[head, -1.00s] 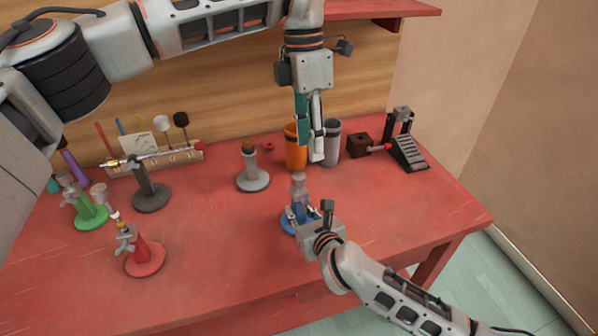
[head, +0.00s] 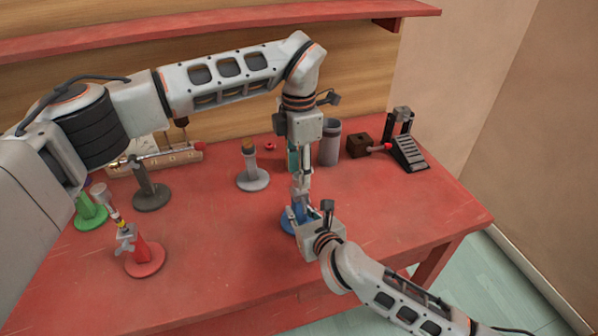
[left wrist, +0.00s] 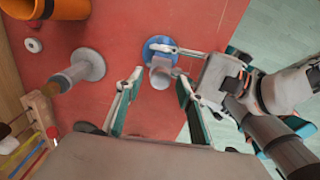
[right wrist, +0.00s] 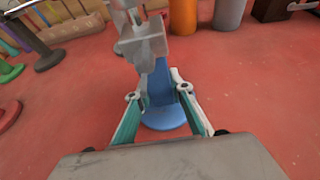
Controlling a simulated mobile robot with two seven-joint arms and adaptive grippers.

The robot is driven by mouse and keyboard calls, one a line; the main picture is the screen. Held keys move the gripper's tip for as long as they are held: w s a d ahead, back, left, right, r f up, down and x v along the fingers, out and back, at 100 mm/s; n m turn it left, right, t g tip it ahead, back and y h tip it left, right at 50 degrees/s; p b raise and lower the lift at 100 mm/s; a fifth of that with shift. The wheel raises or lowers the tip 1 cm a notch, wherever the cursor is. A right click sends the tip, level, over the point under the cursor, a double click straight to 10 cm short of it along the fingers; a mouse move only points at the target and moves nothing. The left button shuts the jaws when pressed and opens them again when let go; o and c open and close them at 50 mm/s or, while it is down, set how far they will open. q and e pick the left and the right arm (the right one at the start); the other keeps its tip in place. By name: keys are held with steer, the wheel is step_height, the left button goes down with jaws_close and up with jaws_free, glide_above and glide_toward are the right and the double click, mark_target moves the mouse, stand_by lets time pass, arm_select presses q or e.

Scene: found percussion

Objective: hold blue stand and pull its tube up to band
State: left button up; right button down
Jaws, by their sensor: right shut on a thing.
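The blue stand (head: 287,222) stands on the red table, its round base also showing in the right wrist view (right wrist: 163,118). My right gripper (right wrist: 155,92) is shut on its blue post from the front. The stand's grey tube (left wrist: 160,76) rises above the post, with its wider top facing the left wrist camera. My left gripper (head: 300,178) points down over the stand. In the left wrist view its fingers are apart, one on each side of the tube top, and I see no clear grip. I cannot make out a band on the tube.
A red stand (head: 145,258), a green stand (head: 90,215), a dark stand (head: 151,196) and a grey stand (head: 252,178) stand to the left. A grey cup (head: 330,143), a brown block (head: 359,145) and a pedal (head: 408,152) are behind right. The front right tabletop is clear.

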arm_select(q)
steer(key=shift+f, duration=0.35)
jaws_close()
step_height(320, 180, up, 8)
steer(key=shift+r, duration=0.25)
jaws_free()
